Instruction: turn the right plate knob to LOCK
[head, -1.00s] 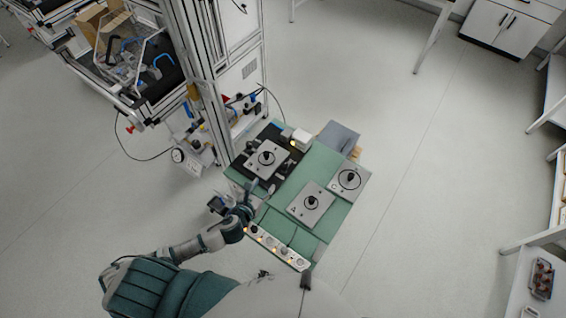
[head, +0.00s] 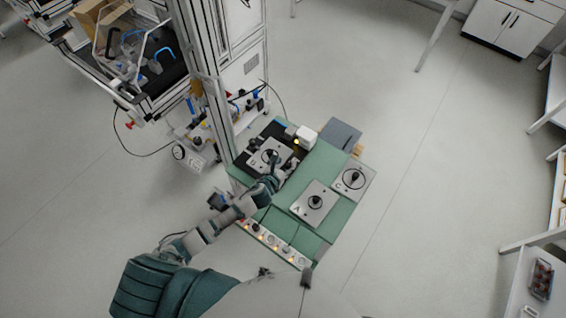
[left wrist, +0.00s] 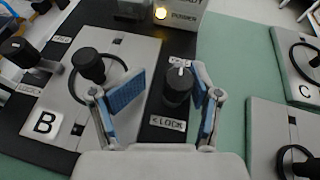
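The right plate knob (left wrist: 178,88) is a black round knob on the dark fixture, right of the plate marked B (left wrist: 62,112). A light mark on its top points to the far side. A LOCK label (left wrist: 164,123) with a left-pointing arrow lies on its near side. My left gripper (left wrist: 165,92) is open, with its blue-padded fingers on either side of the knob; the right finger is closer to it. In the head view my left gripper (head: 275,172) is at the right edge of plate B and partly hides the knob area. My right gripper is not seen.
Another black knob (left wrist: 18,50) stands left of plate B. Plates A (head: 315,203) and C (head: 353,181) lie to the right on the green bench mat. A button strip (head: 274,242) runs along the front edge.

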